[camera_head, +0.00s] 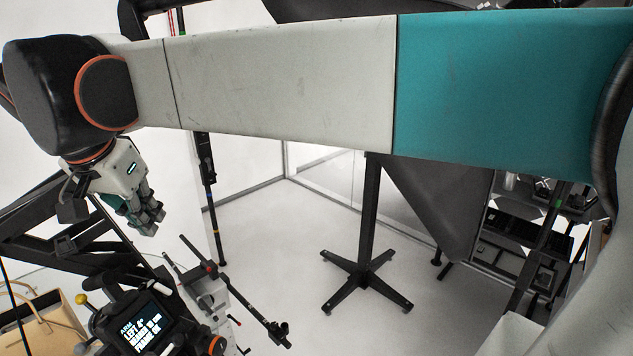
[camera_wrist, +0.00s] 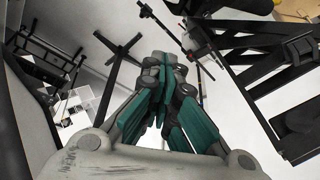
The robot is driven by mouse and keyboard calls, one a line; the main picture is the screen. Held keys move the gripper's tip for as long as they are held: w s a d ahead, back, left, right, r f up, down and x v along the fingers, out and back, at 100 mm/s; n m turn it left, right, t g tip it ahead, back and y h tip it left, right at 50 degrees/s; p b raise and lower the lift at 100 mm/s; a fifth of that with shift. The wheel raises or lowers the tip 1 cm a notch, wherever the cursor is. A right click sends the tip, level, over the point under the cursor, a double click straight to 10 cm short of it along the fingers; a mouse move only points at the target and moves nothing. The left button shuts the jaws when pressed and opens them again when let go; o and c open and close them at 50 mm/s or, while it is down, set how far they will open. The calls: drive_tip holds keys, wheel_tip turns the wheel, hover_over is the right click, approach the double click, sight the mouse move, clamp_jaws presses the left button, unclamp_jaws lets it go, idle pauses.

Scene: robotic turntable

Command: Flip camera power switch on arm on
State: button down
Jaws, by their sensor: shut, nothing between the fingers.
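My gripper (camera_head: 152,219) is at the left of the head view, pointing down and to the right. Its fingers are together and hold nothing; the wrist view also shows the closed fingers (camera_wrist: 163,62). A camera-like unit with a lit screen (camera_head: 150,322) stands at the lower left of the head view, below my gripper and apart from it. Its screen shows white text, too small to read fully. A black arm or beam structure (camera_head: 75,262) runs behind it. I cannot make out a power switch in either view.
A dark stand with a star-shaped foot (camera_head: 367,282) stands on the white floor. Thin black rods (camera_head: 240,300) reach out right of the screen unit. In the wrist view, black beams (camera_wrist: 285,75) fill the right side. A tan bag (camera_head: 45,330) is at the lower left.

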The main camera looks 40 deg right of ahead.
drive_tip(key=r, duration=0.1)
drive_tip(key=p, duration=0.1)
hover_over(163, 290)
drive_tip(key=w+d, duration=0.4)
drive_tip(key=d, duration=0.1)
wheel_tip(163, 290, down, 10)
drive_tip(key=s+a, duration=0.1)
drive_tip(key=a+f+p, duration=0.1)
drive_tip(key=a, duration=0.1)
drive_tip(key=shift+s+f+g, duration=0.2)
drive_tip(key=shift+s+g, duration=0.1)
drive_tip(key=shift+s, duration=0.1)
drive_tip(key=shift+s, duration=0.1)
